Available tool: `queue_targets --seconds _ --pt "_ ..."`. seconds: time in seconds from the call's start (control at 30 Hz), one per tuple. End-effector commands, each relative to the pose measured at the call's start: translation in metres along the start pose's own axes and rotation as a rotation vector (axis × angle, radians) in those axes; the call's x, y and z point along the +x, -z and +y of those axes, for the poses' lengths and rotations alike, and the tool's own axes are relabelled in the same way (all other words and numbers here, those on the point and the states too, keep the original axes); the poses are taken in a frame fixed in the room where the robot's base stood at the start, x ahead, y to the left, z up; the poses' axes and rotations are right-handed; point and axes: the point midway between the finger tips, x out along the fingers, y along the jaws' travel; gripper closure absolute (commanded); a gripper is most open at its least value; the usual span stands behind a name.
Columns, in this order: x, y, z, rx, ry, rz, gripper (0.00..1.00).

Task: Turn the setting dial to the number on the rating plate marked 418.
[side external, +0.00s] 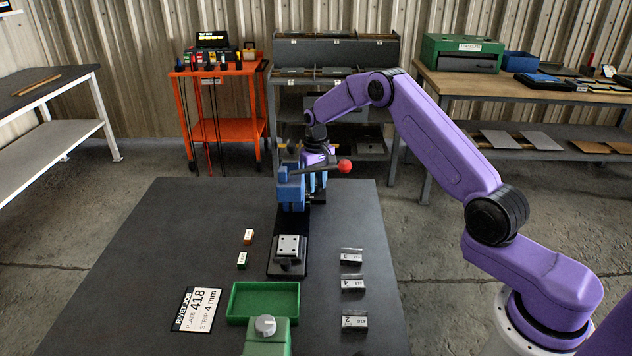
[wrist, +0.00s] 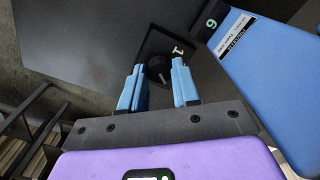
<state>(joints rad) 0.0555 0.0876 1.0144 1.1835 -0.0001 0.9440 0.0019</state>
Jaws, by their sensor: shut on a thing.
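The setting dial (wrist: 160,68) is a round black knob on a dark plate with a white "1" beside it, in the wrist view. My gripper (wrist: 158,64) has its blue fingers on either side of the dial and is shut on it. In the side view my gripper (side external: 317,193) is low beside the blue press (side external: 291,190), and the dial is hidden there. A white card (side external: 198,310) on the table reads "PLATE 418" and "STRIP 4 mm". Small label holders (side external: 354,322) stand at the right; their small print is too fine to read surely.
A blue body (wrist: 265,60) with a white label and a green numeral is close at the right in the wrist view. A lever with a red ball (side external: 344,166) sticks out near my gripper. A green tray (side external: 238,304) and two small blocks lie in front. The table's left side is clear.

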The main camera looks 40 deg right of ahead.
Motion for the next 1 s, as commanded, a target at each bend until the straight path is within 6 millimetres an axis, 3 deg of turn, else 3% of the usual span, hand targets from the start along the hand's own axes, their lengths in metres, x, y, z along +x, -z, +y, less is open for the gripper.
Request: queue_targets --seconds 0.03,0.1,0.53,0.67,1.0 --pt "-0.001 0.0 0.0 0.0 0.0 0.0 0.66" --pt "-0.001 0.0 0.0 -0.001 0.0 0.0 0.44" --pt "-0.009 0.001 0.0 -0.001 0.0 0.002 0.44" --pt "-0.028 0.001 0.0 -0.001 0.0 0.004 0.44" --pt "-0.1 0.001 0.0 -0.001 0.0 0.006 0.44"
